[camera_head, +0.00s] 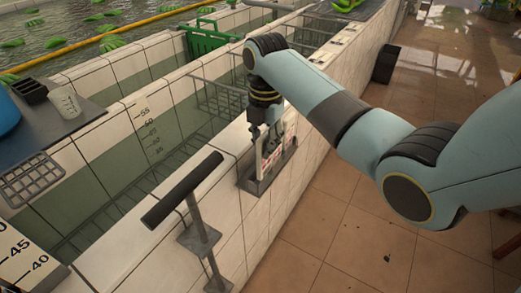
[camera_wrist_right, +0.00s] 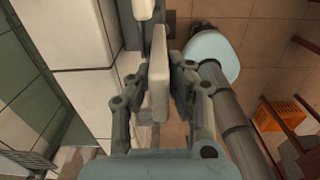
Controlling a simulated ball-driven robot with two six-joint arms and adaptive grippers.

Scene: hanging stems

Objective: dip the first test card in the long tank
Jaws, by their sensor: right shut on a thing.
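My right gripper (camera_head: 265,132) is above a small metal holder (camera_head: 262,184) on the outer side of the tiled tank wall. In the right wrist view the gripper (camera_wrist_right: 160,78) is shut on a pale, flat test card (camera_wrist_right: 159,88), which stands on edge between the fingers. Other white cards with red marks (camera_head: 289,136) show in the holder, partly hidden by the gripper. I cannot tell whether the held card is clear of the holder. The long tiled tank (camera_head: 146,118), with a depth scale on its inner wall, lies left of the gripper. My left gripper is not in view.
A dark handle (camera_head: 182,190) on a metal post stands beside the tank wall. A green basket (camera_head: 212,38) and wire racks (camera_head: 222,98) are at the tanks beyond. A beaker (camera_head: 65,102) stands on the left counter. Tiled floor lies open at right.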

